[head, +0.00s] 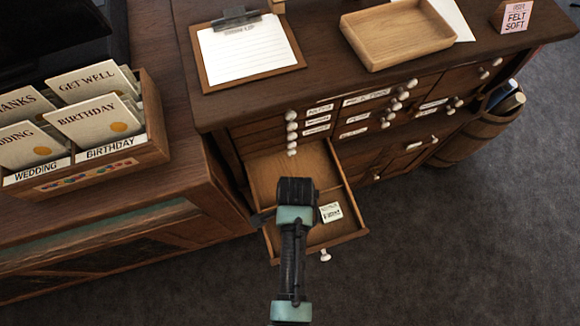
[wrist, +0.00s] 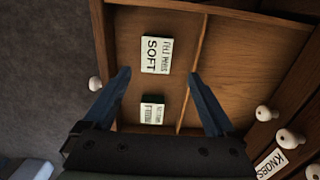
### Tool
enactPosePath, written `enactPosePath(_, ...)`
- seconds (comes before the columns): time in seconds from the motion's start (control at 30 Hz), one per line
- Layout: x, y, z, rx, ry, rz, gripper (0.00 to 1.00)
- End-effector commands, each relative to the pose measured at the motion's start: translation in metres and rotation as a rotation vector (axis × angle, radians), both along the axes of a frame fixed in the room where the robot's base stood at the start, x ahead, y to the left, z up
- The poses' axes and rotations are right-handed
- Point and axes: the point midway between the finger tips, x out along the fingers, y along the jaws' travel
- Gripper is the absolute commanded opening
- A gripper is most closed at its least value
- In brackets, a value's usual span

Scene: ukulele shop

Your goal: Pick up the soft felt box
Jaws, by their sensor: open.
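The soft felt box (wrist: 156,50), a small pale box lettered "SOFT", lies in the front compartment of an open wooden drawer (wrist: 230,60) in the wrist view. A second pale box (wrist: 152,112), its lettering partly hidden, lies below it there. My gripper (wrist: 158,73) is open and empty, its two blue fingers apart on either side of the boxes' column. In the head view my gripper (head: 296,190) is over the drawer (head: 275,172), hiding part of it. One pale box (head: 330,212) shows to its right; the soft box appears hidden behind the gripper.
A divider (wrist: 190,90) splits the drawer. The cabinet top holds a clipboard (head: 245,55), an empty wooden tray (head: 400,38) and a "FELT SOFT" card (head: 516,16). A card rack (head: 150,145) stands left. A barrel (head: 480,130) stands right; floor in front is clear.

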Motion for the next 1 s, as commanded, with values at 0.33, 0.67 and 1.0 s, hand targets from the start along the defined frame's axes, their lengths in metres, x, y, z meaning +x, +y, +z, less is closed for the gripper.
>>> enactPosePath(0.33, -0.009, 0.004, -0.042, 0.000, 0.001, 0.000, 0.91)
enactPosePath(0.67, -0.009, 0.004, -0.052, 0.000, -0.001, 0.000, 0.91)
enactPosePath(1.0, -0.009, 0.004, -0.052, 0.000, -0.001, 0.000, 0.41)
